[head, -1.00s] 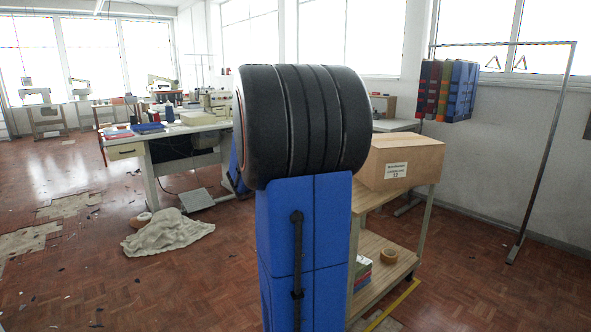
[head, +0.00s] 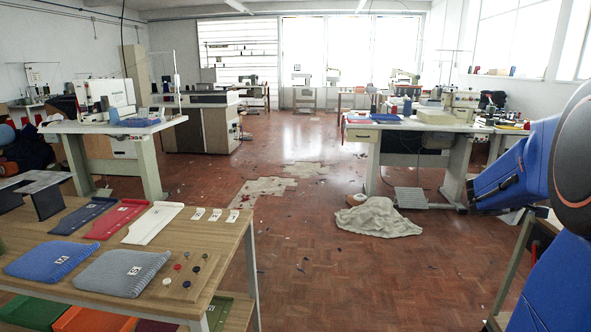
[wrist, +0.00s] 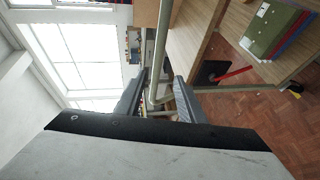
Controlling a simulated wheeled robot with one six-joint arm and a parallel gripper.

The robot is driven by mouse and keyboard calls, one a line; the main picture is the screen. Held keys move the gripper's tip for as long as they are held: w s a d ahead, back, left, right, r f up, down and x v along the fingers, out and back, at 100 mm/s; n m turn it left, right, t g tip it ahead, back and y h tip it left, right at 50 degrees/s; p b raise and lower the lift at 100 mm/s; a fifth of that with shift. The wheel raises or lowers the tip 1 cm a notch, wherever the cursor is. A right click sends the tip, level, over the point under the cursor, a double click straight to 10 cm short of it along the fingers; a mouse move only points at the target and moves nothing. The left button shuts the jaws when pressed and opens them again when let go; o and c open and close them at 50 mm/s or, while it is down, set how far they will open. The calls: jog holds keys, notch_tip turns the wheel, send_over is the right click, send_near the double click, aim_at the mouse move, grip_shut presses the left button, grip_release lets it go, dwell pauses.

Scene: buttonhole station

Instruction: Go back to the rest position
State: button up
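My gripper (wrist: 158,97) shows in the wrist view with its two grey fingers apart. I see nothing held between them; a pale metal post (wrist: 161,45) shows in line with the gap, and its distance is hard to tell. In the head view my blue arm fills the right edge, and the gripper itself is out of that picture.
At the left front stands a wooden table (head: 237,232) with folded knit pieces and buttons. Sewing tables stand at left (head: 160,126) and right (head: 372,130). A crumpled cloth (head: 378,216) lies on the floor. The middle floor (head: 300,235) is mostly open, with scraps.

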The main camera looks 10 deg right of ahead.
jog(key=s+a+f+t+y, duration=0.1)
jog(key=s+a+f+y, duration=0.3)
jog(key=a, duration=1.2)
jog(key=s+a+f+t+y, duration=0.1)
jog(key=s+a+f+y, duration=0.4)
jog(key=a, duration=1.2)
jog(key=s+a+f+y, duration=0.5)
jog(key=s+a+y, duration=0.1)
jog(key=a, duration=1)
jog(key=shift+s+a+t, duration=0.3)
jog(key=shift+s+t, duration=0.1)
jog(key=shift+s, duration=0.2)
jog(key=shift+c, duration=0.6)
